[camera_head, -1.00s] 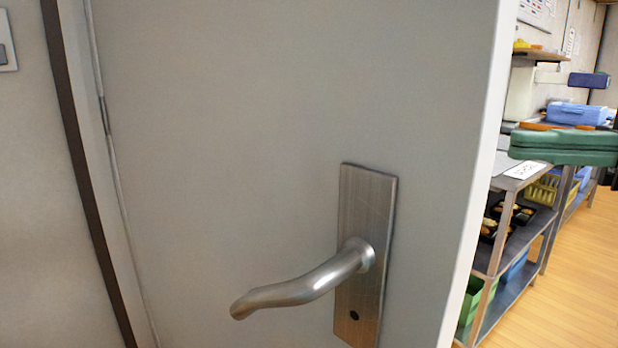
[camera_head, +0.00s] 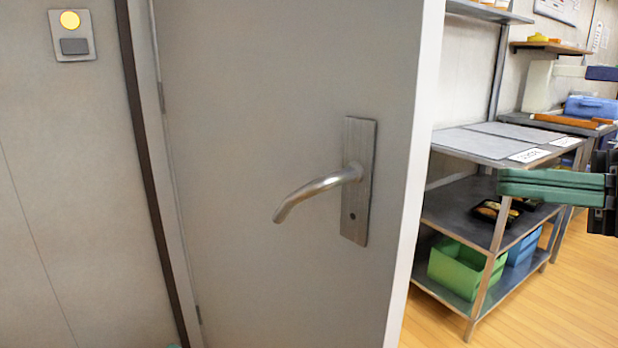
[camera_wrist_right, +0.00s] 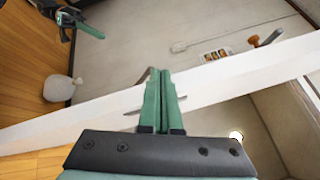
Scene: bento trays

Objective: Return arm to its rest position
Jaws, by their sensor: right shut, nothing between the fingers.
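My right gripper (camera_head: 508,184) shows at the right of the head view, its green fingers shut with nothing between them. They point left, in front of the shelf rack and right of the door's edge. In the right wrist view the shut fingers (camera_wrist_right: 161,74) overlap the white edge of the door (camera_wrist_right: 240,75). The door (camera_head: 270,80) stands open in the head view, with a metal lever handle (camera_head: 318,187) on it. The right gripper is apart from the handle in the head view. A green and black part at the wrist view's upper left may be my left gripper; its jaws are unclear.
A metal shelf rack (camera_head: 500,153) stands right of the door. It holds a green bin (camera_head: 462,268), a blue bin (camera_head: 525,247) and a food tray (camera_head: 494,211). Wooden floor (camera_head: 560,300) is clear at lower right.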

